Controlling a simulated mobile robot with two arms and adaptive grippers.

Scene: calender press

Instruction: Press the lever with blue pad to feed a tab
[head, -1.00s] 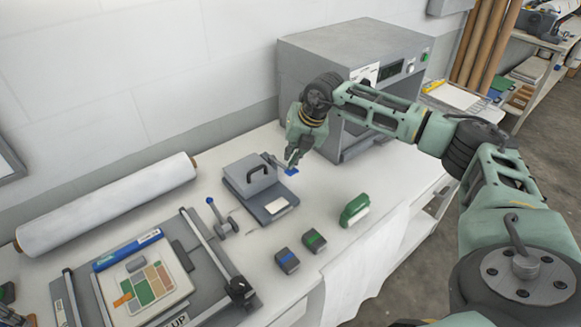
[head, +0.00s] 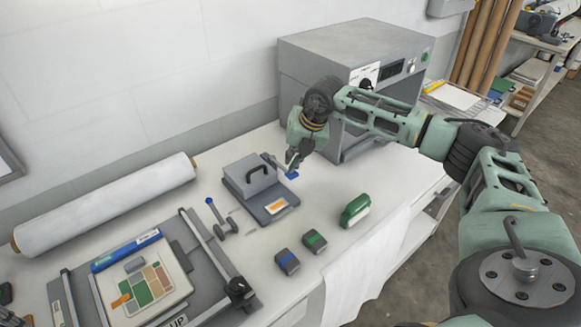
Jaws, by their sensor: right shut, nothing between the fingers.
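A grey tab dispenser (head: 262,184) with a black handle on its lid stands on the table left of the grey oven-like machine. Its lever ends in a blue pad (head: 292,175) at its right side. An orange tab (head: 276,206) lies on the white patch at the dispenser's front. My right gripper (head: 291,167) is shut and empty, pointing down with its fingertips at the blue pad. It looks to be touching the pad, and the fingertips partly hide it. My left gripper is not in view.
A grey machine (head: 350,60) stands behind my right arm. A green-handled block (head: 355,211) and two small dark blocks (head: 287,262) (head: 314,241) stand in front. A blue-knobbed lever piece (head: 220,217), a white roll (head: 105,205) and a board with colour samples (head: 150,285) are at the left.

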